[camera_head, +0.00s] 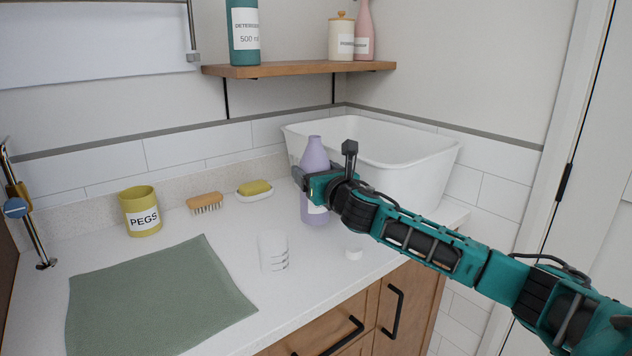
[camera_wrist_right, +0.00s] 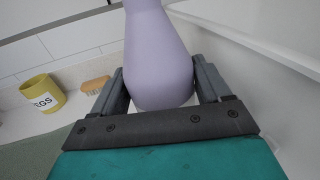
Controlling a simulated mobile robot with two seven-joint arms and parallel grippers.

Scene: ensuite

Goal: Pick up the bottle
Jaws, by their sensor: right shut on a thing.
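A lilac bottle (camera_head: 315,158) stands upright on the white counter (camera_head: 200,300), in front of the white basin. My right gripper (camera_head: 309,184) reaches in from the right and is shut on the bottle at its body. In the right wrist view the bottle (camera_wrist_right: 157,60) sits between the two fingers of my right gripper (camera_wrist_right: 160,88). The gripper hides part of the bottle and its label in the head view. I cannot tell for sure whether the bottle's base touches the counter. My left gripper is not in view.
A white basin (camera_head: 410,165) stands right behind the bottle. Nearby are a clear measuring cup (camera_head: 273,252), a small white cap (camera_head: 353,253), a soap dish (camera_head: 253,196), a brush (camera_head: 204,202), a yellow pegs pot (camera_head: 141,208) and a green cloth (camera_head: 155,300). A wooden shelf (camera_head: 300,69) holds containers above.

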